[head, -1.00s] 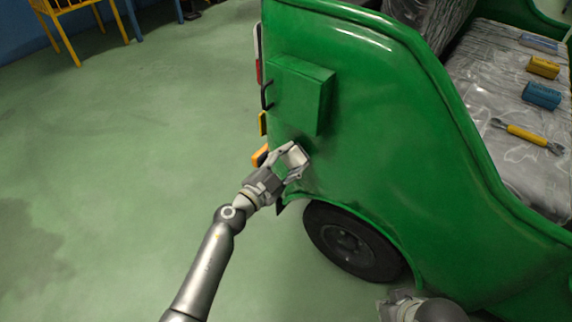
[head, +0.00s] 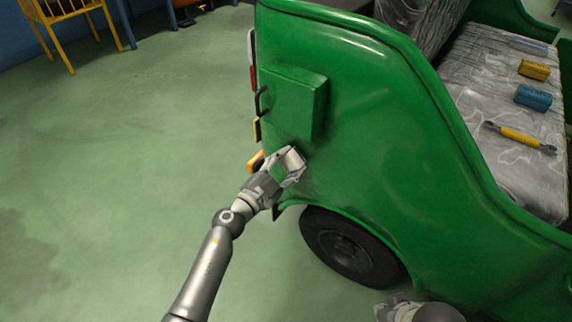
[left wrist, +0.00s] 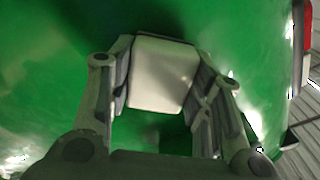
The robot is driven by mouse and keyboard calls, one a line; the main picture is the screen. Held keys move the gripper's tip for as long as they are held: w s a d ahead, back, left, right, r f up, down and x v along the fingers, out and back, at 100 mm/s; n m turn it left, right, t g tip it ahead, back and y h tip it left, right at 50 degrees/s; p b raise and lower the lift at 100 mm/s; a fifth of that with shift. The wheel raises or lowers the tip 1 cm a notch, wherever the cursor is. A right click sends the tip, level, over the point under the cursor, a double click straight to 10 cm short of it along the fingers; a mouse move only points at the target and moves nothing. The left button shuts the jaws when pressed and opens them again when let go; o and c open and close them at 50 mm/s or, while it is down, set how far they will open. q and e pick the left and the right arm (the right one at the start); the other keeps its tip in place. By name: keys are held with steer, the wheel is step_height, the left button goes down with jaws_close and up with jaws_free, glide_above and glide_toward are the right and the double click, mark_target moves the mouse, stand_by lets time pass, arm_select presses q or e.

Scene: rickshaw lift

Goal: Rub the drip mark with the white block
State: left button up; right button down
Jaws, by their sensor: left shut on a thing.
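My left gripper (head: 287,167) is shut on the white block (left wrist: 162,74), which shows between its two fingers in the left wrist view. In the head view the gripper is at the green side panel (head: 370,120) of the rickshaw, just below a raised green box. The block faces the panel; I cannot tell for certain whether it touches. A dark smudge shows on the panel beside and above the gripper, but I cannot make out the drip mark clearly. My right gripper (head: 392,309) is at the bottom edge, partly cut off, and its fingers are unclear.
The raised green box (head: 293,103) with a dark handle juts out above the left gripper. A black wheel (head: 347,246) is below. A yellow-handled wrench (head: 520,137), a blue block (head: 533,97) and a yellow block (head: 534,70) lie on the grey seat.

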mark_target(300, 167)
arm_select(q)
steer(key=shift+w+d, duration=0.3)
steer(key=shift+w, duration=0.05)
steer(key=shift+s+d+r+p, duration=0.1)
steer(key=shift+s+d+p, duration=0.35)
steer(key=shift+d, duration=0.15)
steer(key=shift+s+d+p, duration=0.3)
steer(key=shift+s+d, duration=0.45)
steer(key=shift+d, duration=0.25)
arm_select(e)
steer(key=shift+r, duration=0.9)
arm_select(q)
steer(key=shift+w+a, duration=0.25)
steer(key=shift+w, duration=0.05)
steer(key=shift+w+a, duration=0.25)
steer(key=shift+a, duration=0.05)
steer(key=shift+w+a, duration=0.65)
steer(key=shift+a, duration=0.2)
steer(key=shift+w+a+r, duration=0.15)
steer(key=shift+w+a, duration=0.05)
steer(key=shift+a, duration=0.05)
arm_select(e)
steer(key=shift+w+a+f, duration=0.1)
steer(key=shift+w+f, duration=0.05)
steer(key=shift+f, duration=0.4)
